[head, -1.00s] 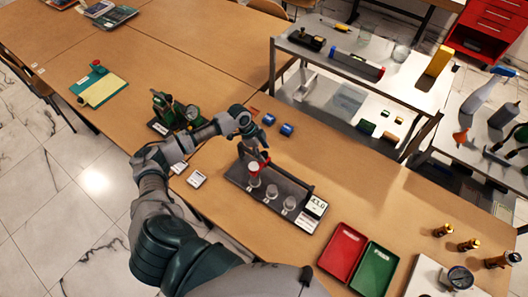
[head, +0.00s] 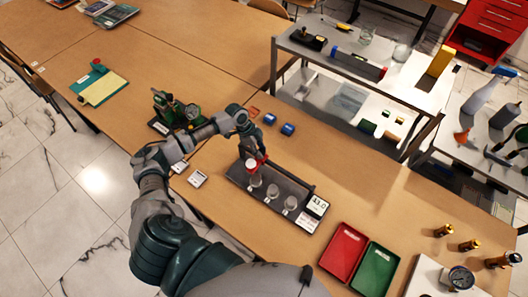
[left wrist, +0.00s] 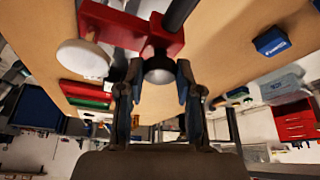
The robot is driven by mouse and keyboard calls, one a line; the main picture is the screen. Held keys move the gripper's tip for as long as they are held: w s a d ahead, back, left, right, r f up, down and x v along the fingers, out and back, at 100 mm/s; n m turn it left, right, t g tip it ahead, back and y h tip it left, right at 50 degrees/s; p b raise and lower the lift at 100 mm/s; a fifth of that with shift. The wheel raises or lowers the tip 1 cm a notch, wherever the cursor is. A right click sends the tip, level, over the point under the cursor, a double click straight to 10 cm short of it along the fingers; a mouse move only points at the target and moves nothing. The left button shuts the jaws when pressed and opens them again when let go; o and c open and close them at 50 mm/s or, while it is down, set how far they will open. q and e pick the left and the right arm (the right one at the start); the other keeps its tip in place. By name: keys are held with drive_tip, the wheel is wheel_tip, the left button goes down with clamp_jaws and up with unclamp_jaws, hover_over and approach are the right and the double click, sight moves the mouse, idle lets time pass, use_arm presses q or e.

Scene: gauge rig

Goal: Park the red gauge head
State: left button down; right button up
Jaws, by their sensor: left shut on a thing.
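The red gauge head (head: 262,159) sits at the left end of the dark rig base (head: 236,178), partly hidden by my gripper. In the left wrist view the gauge head (left wrist: 120,27) is a red block on a black post, with a white round disc (left wrist: 83,58) at its side. My left gripper (head: 249,152) reaches down onto it from above. Its fingers (left wrist: 158,90) are closed around a silver round knob (left wrist: 159,70) on the red block. My right gripper is out of view.
Clear cups (head: 290,203) stand along the rig base. A red tray (head: 343,252) and a green tray (head: 375,268) lie to the right. Blue blocks (head: 288,129) lie behind. A green device (head: 180,112) stands left, near my forearm.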

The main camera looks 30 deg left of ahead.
use_arm(q)
drive_tip(key=a, duration=0.7)
drive_tip(key=shift+w+a+r+b, duration=0.1)
drive_tip(key=shift+w+a+b, duration=0.2)
drive_tip(key=shift+w+b, duration=0.1)
drive_tip(key=c, duration=0.9)
unclamp_jaws()
drive_tip(key=shift+d, duration=0.1)
drive_tip(key=shift+o, duration=0.6)
drive_tip(key=v, duration=1.2)
drive_tip(key=shift+a, duration=0.25)
drive_tip(key=shift+f, duration=0.25)
